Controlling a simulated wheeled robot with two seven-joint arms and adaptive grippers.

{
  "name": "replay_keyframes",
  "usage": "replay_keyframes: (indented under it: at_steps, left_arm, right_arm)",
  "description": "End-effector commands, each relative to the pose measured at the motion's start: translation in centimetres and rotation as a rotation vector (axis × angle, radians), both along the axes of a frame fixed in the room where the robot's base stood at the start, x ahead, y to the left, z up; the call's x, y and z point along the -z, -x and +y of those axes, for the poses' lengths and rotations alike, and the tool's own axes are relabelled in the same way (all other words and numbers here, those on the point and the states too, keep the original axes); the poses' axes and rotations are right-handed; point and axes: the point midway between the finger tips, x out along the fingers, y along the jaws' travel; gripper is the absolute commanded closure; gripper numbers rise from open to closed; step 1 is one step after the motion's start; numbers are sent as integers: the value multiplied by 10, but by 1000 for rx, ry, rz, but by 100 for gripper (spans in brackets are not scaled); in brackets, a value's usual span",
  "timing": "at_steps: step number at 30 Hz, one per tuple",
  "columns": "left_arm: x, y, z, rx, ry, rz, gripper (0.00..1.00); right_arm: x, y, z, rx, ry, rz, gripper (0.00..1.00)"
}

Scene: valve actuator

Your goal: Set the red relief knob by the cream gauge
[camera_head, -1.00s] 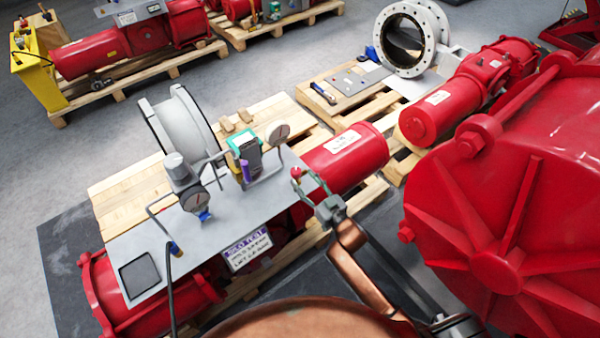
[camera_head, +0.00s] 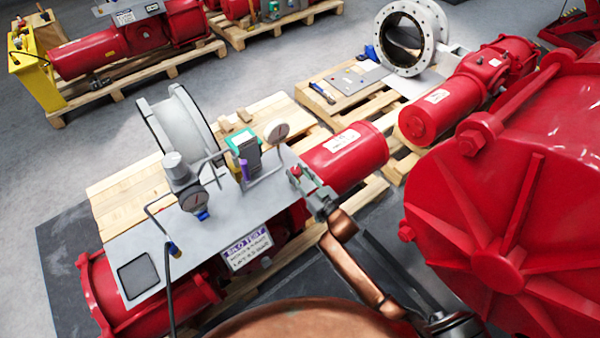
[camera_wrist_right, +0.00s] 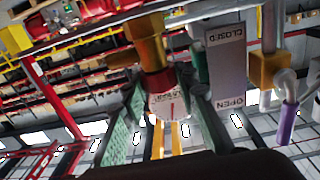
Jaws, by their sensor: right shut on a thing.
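The red relief knob (camera_head: 296,171) is at the right end of the grey panel (camera_head: 225,222). My right gripper (camera_head: 304,183) reaches it from the lower right and is shut on it. In the right wrist view the knob's white face with a red line (camera_wrist_right: 168,104) sits between the green finger pads, below a brass fitting (camera_wrist_right: 148,42). The cream gauge (camera_head: 277,131) stands on the panel's far side; its reading is too small to tell. My left gripper is not in view.
A second gauge (camera_head: 194,201) sits under a grey regulator on the panel. A purple-handled lever (camera_head: 245,170) and a green-framed box (camera_head: 242,146) stand left of the knob. A large red ribbed housing (camera_head: 500,215) fills the right side. A white CLOSED/OPEN plate (camera_wrist_right: 226,68) is close beside the fingers.

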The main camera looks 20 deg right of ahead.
Motion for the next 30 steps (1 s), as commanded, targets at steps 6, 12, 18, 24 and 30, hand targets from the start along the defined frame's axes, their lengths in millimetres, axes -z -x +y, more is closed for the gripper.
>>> replay_keyframes:
  at_steps: [6, 12, 18, 24, 30]
  left_arm:
    - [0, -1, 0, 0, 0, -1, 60]
    - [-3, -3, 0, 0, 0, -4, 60]
    - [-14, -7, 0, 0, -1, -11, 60]
    - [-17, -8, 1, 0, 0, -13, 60]
    - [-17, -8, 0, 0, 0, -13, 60]
  right_arm:
    - [0, 0, -1, 2, 1, 1, 95]
    - [-1, -1, -2, -20, 5, -1, 97]
    - [-3, -2, -2, -117, 10, -2, 97]
    - [-1, -2, -3, -202, 6, -3, 97]
    - [0, -2, -5, -225, 1, 0, 97]
